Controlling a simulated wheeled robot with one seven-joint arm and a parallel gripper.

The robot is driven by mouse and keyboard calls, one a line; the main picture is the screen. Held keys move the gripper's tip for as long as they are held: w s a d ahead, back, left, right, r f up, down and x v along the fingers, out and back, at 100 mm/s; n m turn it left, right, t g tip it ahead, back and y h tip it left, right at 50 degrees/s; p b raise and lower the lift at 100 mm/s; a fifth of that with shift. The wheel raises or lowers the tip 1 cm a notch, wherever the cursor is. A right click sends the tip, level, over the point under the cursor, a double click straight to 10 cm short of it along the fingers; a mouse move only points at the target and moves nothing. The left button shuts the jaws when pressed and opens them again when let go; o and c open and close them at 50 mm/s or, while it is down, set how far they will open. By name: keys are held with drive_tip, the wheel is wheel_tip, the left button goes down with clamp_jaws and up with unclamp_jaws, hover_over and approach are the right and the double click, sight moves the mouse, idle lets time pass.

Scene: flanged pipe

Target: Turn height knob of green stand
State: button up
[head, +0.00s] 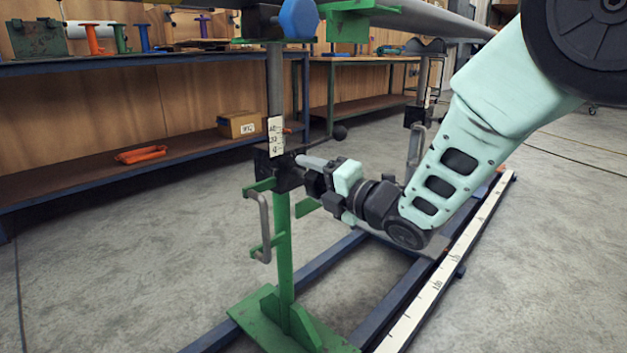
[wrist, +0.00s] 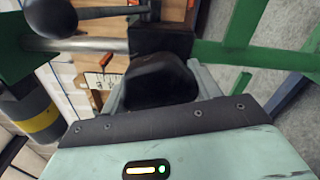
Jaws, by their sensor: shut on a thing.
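The green stand (head: 284,240) stands upright on its green base, with a dark clamp block (head: 277,172) and a scale plate (head: 276,136) on its post. My gripper (head: 313,172) reaches in from the right at the clamp block. In the head view its fingers mostly hide the height knob. In the wrist view the black height knob (wrist: 160,78) sits between the two pale fingers of my gripper (wrist: 160,92), which is shut on it. The knob's far side, against the block, is partly hidden.
A ball-ended lever (head: 339,132) sticks out just above my gripper. A grey handle (head: 262,228) is on the stand's left. A large pipe (head: 430,20) runs overhead. Blue floor rails (head: 385,305) and a long ruler (head: 440,275) lie right of the base. Shelving (head: 180,155) stands behind.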

drive_tip(key=o, duration=1)
drive_tip(key=shift+d, duration=0.1)
drive_tip(key=p+v, duration=0.4)
drive_tip(key=v, duration=1.3)
drive_tip(key=shift+s+d+p, duration=0.1)
drive_tip(key=shift+s+p, duration=0.1)
drive_tip(key=shift+p, duration=0.2)
